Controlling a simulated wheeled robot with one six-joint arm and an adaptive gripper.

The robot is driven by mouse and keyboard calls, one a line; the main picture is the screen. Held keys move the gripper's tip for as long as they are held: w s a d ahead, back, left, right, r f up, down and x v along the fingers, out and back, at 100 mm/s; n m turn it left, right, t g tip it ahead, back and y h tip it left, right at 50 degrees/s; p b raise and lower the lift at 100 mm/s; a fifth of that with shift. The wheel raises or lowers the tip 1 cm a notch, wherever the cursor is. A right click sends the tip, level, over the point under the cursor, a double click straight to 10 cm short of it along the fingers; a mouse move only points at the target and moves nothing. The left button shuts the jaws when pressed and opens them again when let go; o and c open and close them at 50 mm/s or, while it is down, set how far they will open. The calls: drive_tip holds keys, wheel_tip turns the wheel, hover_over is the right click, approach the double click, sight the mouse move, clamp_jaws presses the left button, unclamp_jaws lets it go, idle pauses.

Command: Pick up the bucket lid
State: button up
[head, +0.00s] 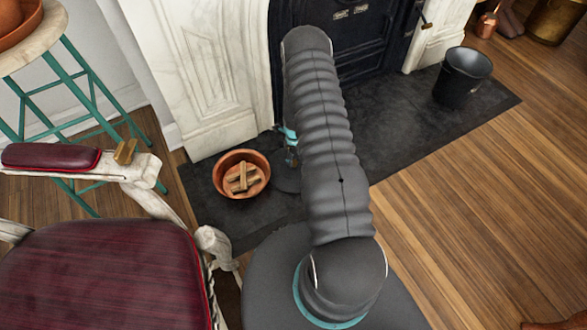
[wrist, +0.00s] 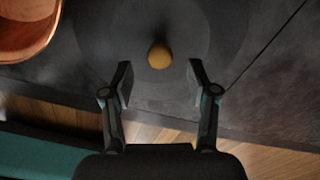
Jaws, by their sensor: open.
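The bucket lid (wrist: 205,35) is a dark round disc lying on the dark hearth slab, with a small yellowish round knob (wrist: 160,56) at its middle. In the head view the lid (head: 284,183) shows only in part behind my arm. My gripper (wrist: 160,80) is open and empty in the wrist view. The knob appears in line with the gap between its fingers, slightly past the tips. The height of the gripper above the lid is unclear. In the head view my gripper (head: 291,148) is mostly hidden by my arm.
A copper-coloured bowl (head: 227,190) holding wood pieces stands left of the lid; it also shows in the wrist view (wrist: 25,30). A black bucket (head: 463,80) stands at the right end of the hearth (head: 400,130). A red chair (head: 105,270) is at the lower left.

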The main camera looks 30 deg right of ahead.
sight(294, 162)
drive_tip(key=shift+w+f, duration=0.15)
drive_tip(key=shift+f, duration=2.1)
clamp_jaws()
